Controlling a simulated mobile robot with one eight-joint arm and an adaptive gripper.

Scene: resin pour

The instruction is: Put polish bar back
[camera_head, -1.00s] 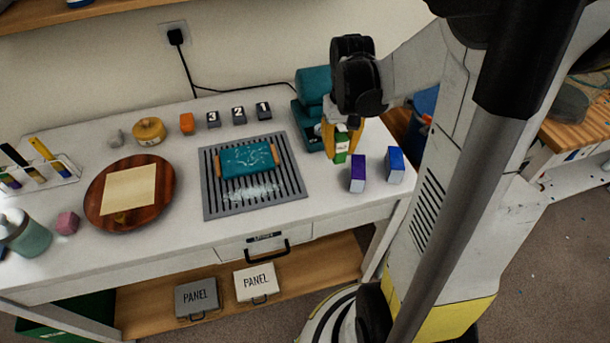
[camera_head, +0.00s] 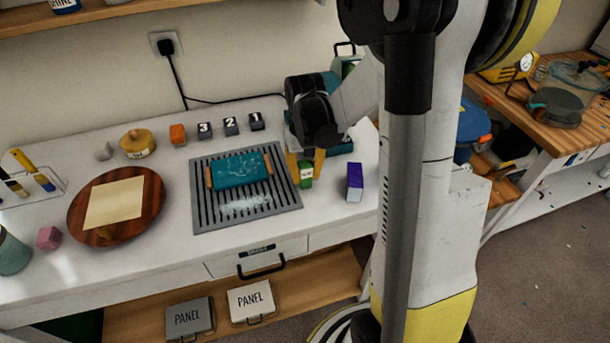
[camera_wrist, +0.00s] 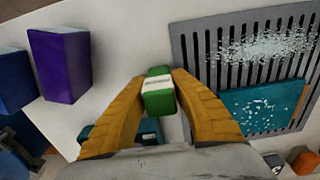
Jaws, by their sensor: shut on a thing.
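A green polish bar (camera_head: 306,175) with a white label is between the yellow fingers of my gripper (camera_head: 305,167), which is shut on it. It stands close beside the right edge of the slotted grey tray; I cannot tell whether it touches the table. The wrist view shows the green bar (camera_wrist: 158,97) between the fingertips of my gripper (camera_wrist: 160,88). A purple bar (camera_head: 354,183) stands to its right on the table, apart from it. A blue bar (camera_wrist: 12,80) shows beside the purple bar (camera_wrist: 62,65) in the wrist view; my arm hides it in the head view.
The slotted tray (camera_head: 280,205) bears a teal block (camera_head: 240,170) and pale crumbs. Numbered cubes (camera_head: 230,126) line the back. A round wooden board (camera_head: 150,210) is at left. White table shows between tray and purple bar.

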